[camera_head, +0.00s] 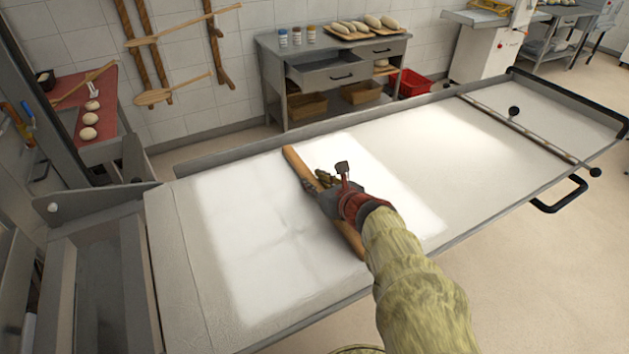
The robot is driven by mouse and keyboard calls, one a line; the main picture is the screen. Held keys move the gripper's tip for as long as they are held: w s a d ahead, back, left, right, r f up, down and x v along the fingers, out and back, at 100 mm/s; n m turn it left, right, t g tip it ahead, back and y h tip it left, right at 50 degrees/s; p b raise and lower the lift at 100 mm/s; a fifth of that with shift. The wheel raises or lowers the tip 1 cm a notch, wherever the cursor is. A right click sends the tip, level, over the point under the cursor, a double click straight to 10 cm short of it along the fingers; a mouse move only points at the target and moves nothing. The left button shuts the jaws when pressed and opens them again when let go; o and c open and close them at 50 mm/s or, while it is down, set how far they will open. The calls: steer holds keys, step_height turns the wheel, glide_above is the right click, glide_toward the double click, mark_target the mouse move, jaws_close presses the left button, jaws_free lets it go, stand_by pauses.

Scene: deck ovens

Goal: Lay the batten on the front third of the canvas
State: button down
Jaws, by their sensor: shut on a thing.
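The batten (294,161), a long tan wooden strip, lies crosswise over the pale canvas (250,230) on the long metal-framed loader. My gripper (324,187) reaches in from the lower right and is shut on the batten near its middle. The gripper and wrist hide part of the batten; its far end shows beyond the fingers and its near end (349,238) shows below the wrist. The batten is at or just above the canvas; I cannot tell whether it touches. A large brighter patch of canvas surrounds it.
Low metal side rails (330,123) edge the loader. A thin crossbar (522,131) with dark knobs spans its right part, near a black handle (560,196). A grey workbench (330,75) with loaves and jars stands behind. The canvas on both sides of the batten is clear.

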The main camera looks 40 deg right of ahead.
steer(key=shift+r, duration=0.1)
steer(key=shift+f, duration=0.2)
steer(key=c, duration=1.6)
jaws_free()
steer(key=shift+r, duration=0.1)
